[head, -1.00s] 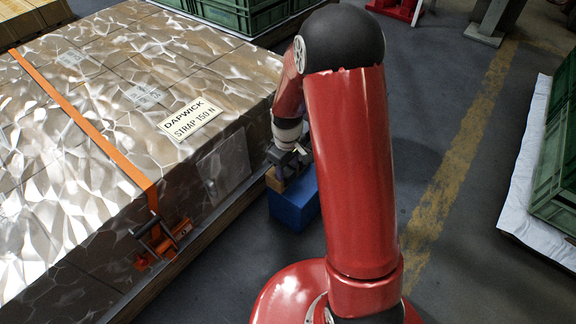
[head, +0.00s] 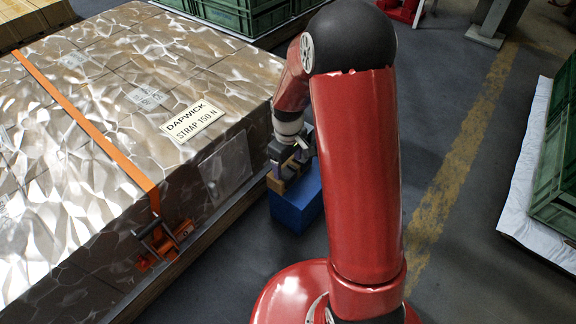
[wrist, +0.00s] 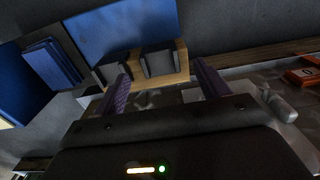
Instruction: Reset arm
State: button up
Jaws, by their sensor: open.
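My red arm fills the middle of the head view. My gripper (head: 290,174) points down beside the near side of the wrapped load, just above a blue box (head: 298,208). In the wrist view my gripper (wrist: 165,86) shows two purple-grey fingers spread apart. Nothing is seen held between them. A light wooden piece with dark grey blocks (wrist: 158,62) lies beyond the fingertips, against a blue surface (wrist: 120,32). I cannot tell whether the fingers touch it.
Green crates (head: 556,170) stand at right, others (head: 245,15) behind. Floor right of my arm is clear.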

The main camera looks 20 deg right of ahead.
jog(key=s+r+m+t+p, duration=0.1)
jog(key=s+r+m+p, duration=0.2)
jog(key=r, duration=0.9)
jog(key=s+r+t+p, duration=0.25)
jog(key=s+r, duration=0.25)
jog(key=r, duration=0.7)
jog(key=s+r+m+t+p, duration=0.2)
jog(key=s+r+m+p, duration=0.2)
jog(key=s+r, duration=0.8)
jog(key=shift+s+p, duration=0.65)
jog(key=shift+s, duration=0.5)
jog(key=shift+d, duration=0.15)
